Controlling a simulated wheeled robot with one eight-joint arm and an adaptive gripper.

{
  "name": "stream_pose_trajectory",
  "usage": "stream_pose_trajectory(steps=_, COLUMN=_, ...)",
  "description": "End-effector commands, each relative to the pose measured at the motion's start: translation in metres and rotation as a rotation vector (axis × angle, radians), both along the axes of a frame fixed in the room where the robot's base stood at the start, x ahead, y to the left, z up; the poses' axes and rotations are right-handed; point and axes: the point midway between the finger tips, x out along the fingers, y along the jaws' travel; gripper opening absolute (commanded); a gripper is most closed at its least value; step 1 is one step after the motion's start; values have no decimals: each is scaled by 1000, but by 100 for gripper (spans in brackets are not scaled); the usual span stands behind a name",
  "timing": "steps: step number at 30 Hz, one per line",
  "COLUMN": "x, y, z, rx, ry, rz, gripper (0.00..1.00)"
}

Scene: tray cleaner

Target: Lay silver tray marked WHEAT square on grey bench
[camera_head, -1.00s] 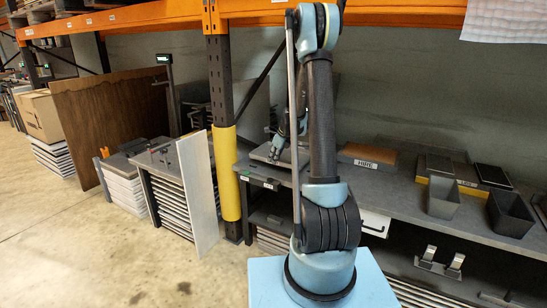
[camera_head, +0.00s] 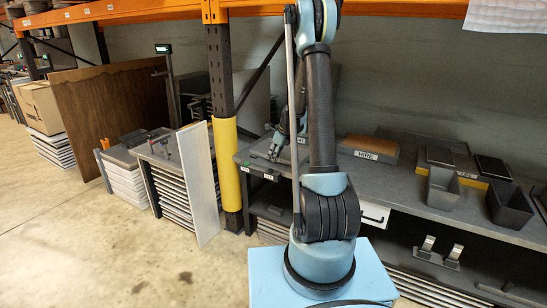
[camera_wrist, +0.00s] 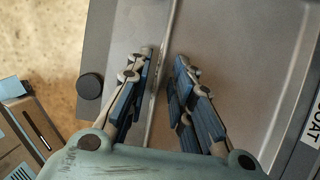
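In the wrist view, a silver tray surface (camera_wrist: 240,50) fills most of the picture below my gripper (camera_wrist: 166,56). A thin raised metal edge runs between the two fingers. The fingers stand apart on either side of it, with visible gaps. I cannot read the word WHEAT anywhere; a partly cut-off white label ending in "OAT" (camera_wrist: 312,122) is at the right edge. In the head view, my gripper (camera_head: 277,152) is low over the left end of the grey bench (camera_head: 400,182), partly behind my arm. A flat grey tray there is mostly hidden.
On the bench, a brown-topped block with a white label (camera_head: 368,148), dark bins (camera_head: 442,188) and dark flat pieces stand to the right. A yellow-guarded post (camera_head: 228,165) is close left of the gripper. An upright pale panel (camera_head: 200,185) and tray stacks stand further left.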

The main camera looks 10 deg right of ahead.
Motion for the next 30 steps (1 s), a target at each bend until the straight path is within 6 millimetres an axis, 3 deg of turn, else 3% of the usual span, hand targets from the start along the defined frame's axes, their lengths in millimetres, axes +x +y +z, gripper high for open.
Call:
stream_pose_trajectory(steps=14, x=-2, y=-3, z=8, rx=0, ry=0, rz=-1, gripper=28)
stream_pose_trajectory(steps=30, x=-22, y=-26, z=78, rx=0, ry=2, rz=-1, gripper=28)
